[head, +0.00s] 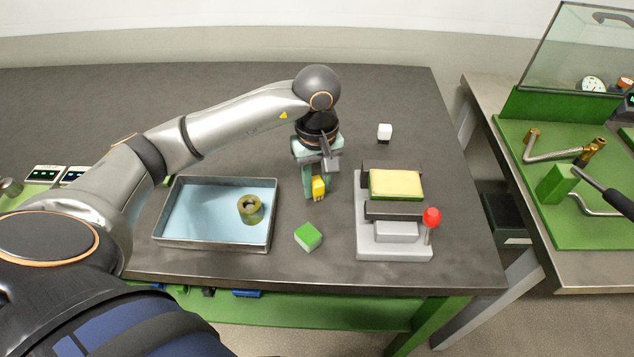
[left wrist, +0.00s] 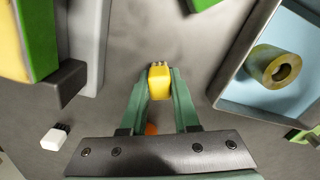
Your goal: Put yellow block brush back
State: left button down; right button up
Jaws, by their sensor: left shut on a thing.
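The yellow block brush (head: 318,187) is a small yellow block held between the fingers of my left gripper (head: 314,185), over the table between the tray and the clamp fixture. I cannot tell whether the brush touches the table. My right gripper is not in view.
A blue-bottomed tray (head: 165,210) holding an olive ring (head: 250,208) is to the left. A green block (head: 308,236) lies in front. The clamp fixture (head: 394,251) with a red knob and yellow-topped block (head: 396,183) is right. A white block brush (head: 384,132) lies behind.

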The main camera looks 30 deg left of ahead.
aim_at(317, 180)
pick_arm(q)
jog(key=shift+f, duration=0.4)
jog(key=c, duration=1)
grip_release()
jog(key=o, duration=0.3)
jog(key=shift+r, duration=0.1)
jog(key=shift+o, duration=0.2)
jog(key=shift+r, duration=0.35)
notch_tip(317, 180, up, 10)
jog(key=shift+f+p, duration=0.1)
jog(key=shift+p, duration=0.2)
jog(key=shift+r, duration=0.9)
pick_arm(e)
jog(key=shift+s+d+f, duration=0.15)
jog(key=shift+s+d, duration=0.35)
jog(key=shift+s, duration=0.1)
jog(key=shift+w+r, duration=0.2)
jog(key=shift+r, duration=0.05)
